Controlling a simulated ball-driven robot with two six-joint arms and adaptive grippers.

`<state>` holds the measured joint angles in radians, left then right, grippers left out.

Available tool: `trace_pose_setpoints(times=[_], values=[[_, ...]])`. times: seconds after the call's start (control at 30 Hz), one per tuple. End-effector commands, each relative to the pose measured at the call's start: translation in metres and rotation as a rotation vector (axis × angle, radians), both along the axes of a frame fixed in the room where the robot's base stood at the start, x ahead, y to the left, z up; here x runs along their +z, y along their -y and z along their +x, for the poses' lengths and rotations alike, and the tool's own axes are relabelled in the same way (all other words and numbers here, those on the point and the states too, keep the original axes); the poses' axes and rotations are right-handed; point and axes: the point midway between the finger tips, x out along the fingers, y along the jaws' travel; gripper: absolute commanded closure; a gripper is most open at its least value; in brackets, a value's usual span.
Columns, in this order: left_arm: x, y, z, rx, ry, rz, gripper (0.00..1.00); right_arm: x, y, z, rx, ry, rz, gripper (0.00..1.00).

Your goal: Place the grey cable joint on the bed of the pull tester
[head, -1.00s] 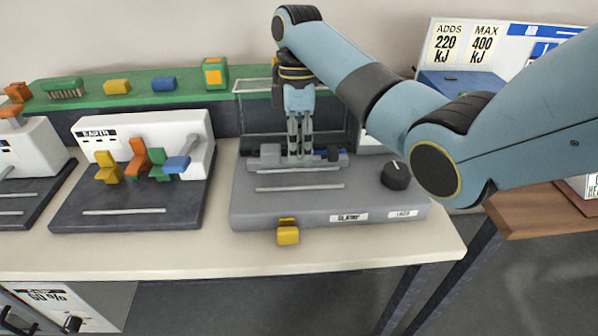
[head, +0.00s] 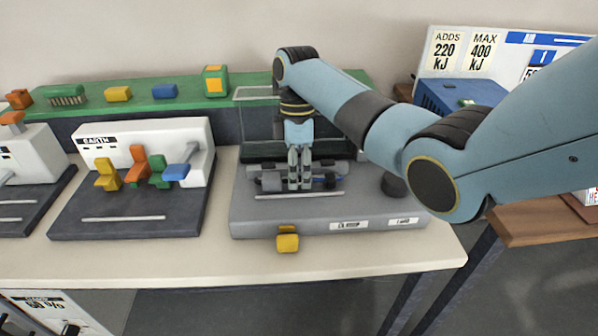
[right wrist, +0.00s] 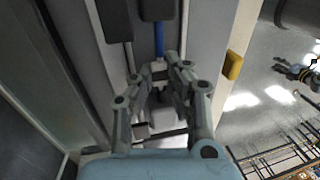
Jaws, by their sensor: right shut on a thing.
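My right gripper (head: 300,187) is shut on the grey cable joint (head: 271,182), over the front part of the pull tester (head: 330,218). The joint lies crosswise, a grey block at its left end and a dark blue part at its right. In the right wrist view my right gripper (right wrist: 158,82) pinches a pale middle piece, with a blue length (right wrist: 158,40) of the joint running to a dark end. The bed (head: 300,206) is grey with a thin pale strip. I cannot tell whether the joint touches it. My left gripper is not in view.
A black knob (head: 393,186) is partly behind my arm. A yellow tab (head: 288,242) sticks out from the tester's front edge. A white tester with coloured levers (head: 140,165) stands left. A green shelf (head: 190,103) with small blocks runs behind. Bare bench lies in front.

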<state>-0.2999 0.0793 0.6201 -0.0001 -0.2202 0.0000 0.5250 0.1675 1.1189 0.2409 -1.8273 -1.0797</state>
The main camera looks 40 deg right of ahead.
Motion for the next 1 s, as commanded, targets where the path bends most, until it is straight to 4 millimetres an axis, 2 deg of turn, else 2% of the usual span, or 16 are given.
trace_pose_setpoints(times=[0.07,0.1,0.17,0.47,0.57,0.67,0.83,0.93,1.0], values=[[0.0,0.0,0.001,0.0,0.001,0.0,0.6,0.0,0.0,0.0,0.0,0.001,-0.001,1.0],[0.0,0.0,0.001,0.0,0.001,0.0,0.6,0.0,0.0,0.0,0.0,0.0,0.0,0.88],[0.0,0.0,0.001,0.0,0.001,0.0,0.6,0.0,0.0,0.0,0.0,0.0,0.0,0.81],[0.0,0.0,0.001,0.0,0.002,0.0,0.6,0.001,0.0,0.001,0.0,0.003,-0.002,0.81],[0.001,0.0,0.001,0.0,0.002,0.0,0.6,0.007,0.001,0.001,0.0,0.005,-0.002,0.81],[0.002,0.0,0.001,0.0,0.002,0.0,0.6,0.021,0.002,0.003,-0.001,0.006,-0.002,0.81],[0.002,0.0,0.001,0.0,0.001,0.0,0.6,0.061,0.006,0.011,-0.001,0.007,-0.002,0.81],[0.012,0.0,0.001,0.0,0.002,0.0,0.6,0.088,0.008,0.014,0.0,0.004,0.0,0.81],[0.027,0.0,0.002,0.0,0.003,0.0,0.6,0.104,0.009,0.016,-0.001,0.001,0.0,0.81]])
